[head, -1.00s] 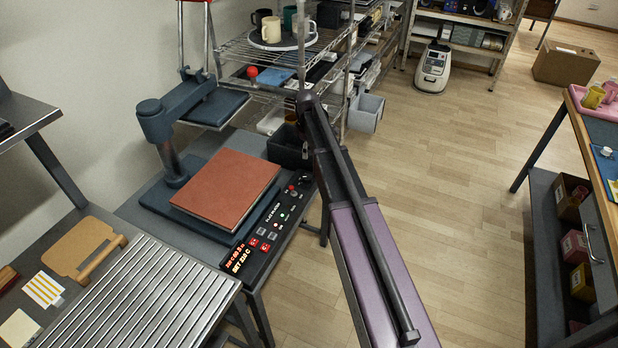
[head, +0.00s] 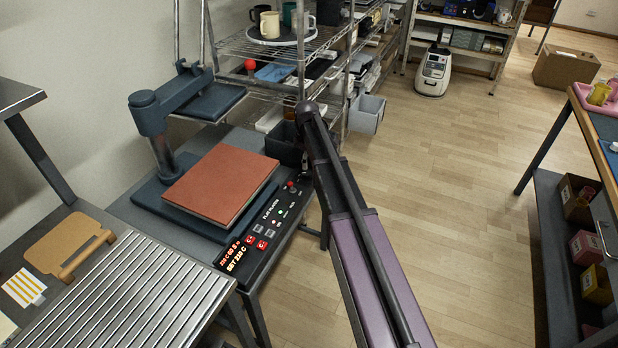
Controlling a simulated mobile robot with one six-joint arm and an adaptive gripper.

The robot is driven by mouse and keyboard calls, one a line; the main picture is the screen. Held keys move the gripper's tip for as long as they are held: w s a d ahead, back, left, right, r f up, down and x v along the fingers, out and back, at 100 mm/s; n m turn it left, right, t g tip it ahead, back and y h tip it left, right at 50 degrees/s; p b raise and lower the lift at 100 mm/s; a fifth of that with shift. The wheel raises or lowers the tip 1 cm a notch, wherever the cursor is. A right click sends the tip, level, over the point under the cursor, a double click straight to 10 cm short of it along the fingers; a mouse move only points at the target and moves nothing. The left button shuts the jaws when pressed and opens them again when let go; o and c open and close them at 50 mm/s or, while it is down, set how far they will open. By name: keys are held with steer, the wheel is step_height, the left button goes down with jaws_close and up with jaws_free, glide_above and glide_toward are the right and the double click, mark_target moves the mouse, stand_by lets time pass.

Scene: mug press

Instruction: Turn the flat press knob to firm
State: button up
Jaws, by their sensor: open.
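The flat press (head: 170,196) stands on a grey bench at left centre. Its upper plate (head: 212,102) is raised and swung back. A reddish-brown pad (head: 220,182) lies on its bed. The control panel (head: 262,232) along its right edge has a lit display (head: 236,254), red and grey buttons, small lights and a red-topped control (head: 291,185) at the far end. The markings are too small to tell a setting. My arm rises from the bottom to a dark joint just right of the panel's far end. I cannot make out my gripper; the arm hides what lies behind it.
A wire shelf with mugs on a round tray (head: 281,38) stands behind the press. A dark bin (head: 285,145) sits just beyond the panel. A ribbed metal top (head: 130,293) is at front left. The wooden floor (head: 450,200) to the right is clear.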

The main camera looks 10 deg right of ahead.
mark_target(307, 173)
steer(key=shift+f+b, duration=2.8)
steer(key=shift+f, duration=0.25)
